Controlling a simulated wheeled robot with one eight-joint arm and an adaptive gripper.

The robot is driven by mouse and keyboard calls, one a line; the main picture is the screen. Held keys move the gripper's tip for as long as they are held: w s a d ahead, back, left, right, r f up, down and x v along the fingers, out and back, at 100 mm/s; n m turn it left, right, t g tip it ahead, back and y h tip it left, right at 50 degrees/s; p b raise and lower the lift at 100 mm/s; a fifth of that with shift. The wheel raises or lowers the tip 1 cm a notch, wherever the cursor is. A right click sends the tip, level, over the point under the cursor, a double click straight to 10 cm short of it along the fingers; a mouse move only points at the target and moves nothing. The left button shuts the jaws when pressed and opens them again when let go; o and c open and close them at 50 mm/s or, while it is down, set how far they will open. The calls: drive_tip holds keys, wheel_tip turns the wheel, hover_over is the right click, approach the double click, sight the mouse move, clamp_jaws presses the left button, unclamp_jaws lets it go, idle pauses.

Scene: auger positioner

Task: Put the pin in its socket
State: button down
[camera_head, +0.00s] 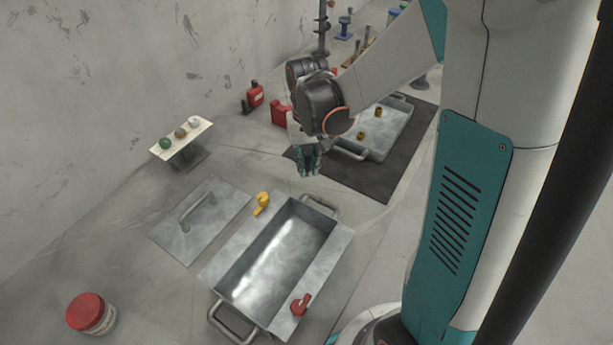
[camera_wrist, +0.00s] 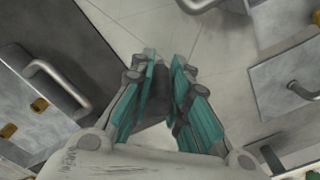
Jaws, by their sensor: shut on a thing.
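My gripper (camera_head: 309,171), with teal fingers, hangs over the floor between the open metal trough and the metal plate on the dark mat. In the wrist view its fingers (camera_wrist: 163,62) are shut on a dark grey piece (camera_wrist: 158,92), likely the pin; the fingers hide most of it, so its shape is unclear. The piece is clear of the floor. I cannot make out the socket for certain.
The open trough (camera_head: 231,267) has end handles, a yellow lever (camera_head: 262,203) and a red one (camera_head: 301,303). A handled lid (camera_head: 165,238) lies left of it. A small stand (camera_head: 206,127) bears balls.

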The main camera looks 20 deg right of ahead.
sight(307, 175)
drive_tip(key=shift+f+b, duration=0.75)
drive_tip(key=shift+f, duration=1.55)
drive_tip(key=shift+f, duration=0.1)
drive_tip(key=shift+f, duration=0.1)
drive_tip(key=c, duration=1.5)
unclamp_jaws()
drive_tip(key=shift+c, duration=0.2)
